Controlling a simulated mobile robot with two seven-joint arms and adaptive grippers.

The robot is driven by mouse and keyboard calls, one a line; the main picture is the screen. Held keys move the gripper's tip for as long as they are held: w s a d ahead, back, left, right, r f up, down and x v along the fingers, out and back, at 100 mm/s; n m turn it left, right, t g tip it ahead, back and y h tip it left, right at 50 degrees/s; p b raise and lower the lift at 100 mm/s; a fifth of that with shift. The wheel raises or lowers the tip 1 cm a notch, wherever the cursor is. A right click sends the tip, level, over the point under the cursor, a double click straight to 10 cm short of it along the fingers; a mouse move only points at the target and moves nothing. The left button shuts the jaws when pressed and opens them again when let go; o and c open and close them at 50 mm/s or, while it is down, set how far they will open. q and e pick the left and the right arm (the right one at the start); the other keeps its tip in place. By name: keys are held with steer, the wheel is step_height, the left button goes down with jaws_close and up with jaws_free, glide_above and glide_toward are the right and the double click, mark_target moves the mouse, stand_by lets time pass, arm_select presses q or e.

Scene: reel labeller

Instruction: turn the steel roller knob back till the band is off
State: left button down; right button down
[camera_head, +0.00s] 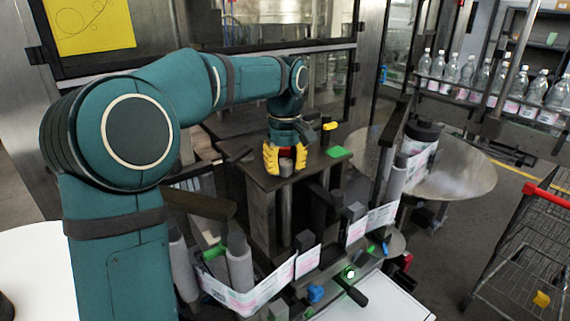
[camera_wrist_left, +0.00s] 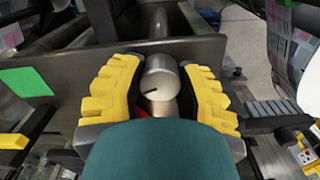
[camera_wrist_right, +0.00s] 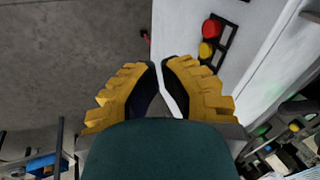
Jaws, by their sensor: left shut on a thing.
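The steel roller knob (camera_wrist_left: 162,78) is a round metal cap with a short dark mark on its face, seen in the left wrist view. My left gripper (camera_wrist_left: 160,72) is shut on it, with one yellow finger on each side. In the head view my left gripper (camera_head: 286,168) points down at the machine's dark top plate, and its fingers largely hide the knob. A small red-orange patch shows beside the knob in the left wrist view. A printed label band (camera_head: 262,291) runs around grey rollers at the machine's front. My right gripper (camera_wrist_right: 161,66) is empty, its fingertips close together with a narrow gap.
A green patch (camera_head: 338,152) and a yellow-topped post (camera_head: 329,127) are near my left gripper. A black-handled lever (camera_head: 354,292) is at the front. Bottles (camera_head: 468,72) stand on a conveyor at right. A wire cart (camera_head: 530,240) stands on the right floor.

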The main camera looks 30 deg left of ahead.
arm_select(q)
steer(key=n, duration=1.1)
steer(key=shift+n, duration=0.4)
stand_by(0.3)
steer(key=c, duration=0.8)
jaws_free()
steer(key=shift+c, duration=0.2)
step_height(320, 180, up, 12)
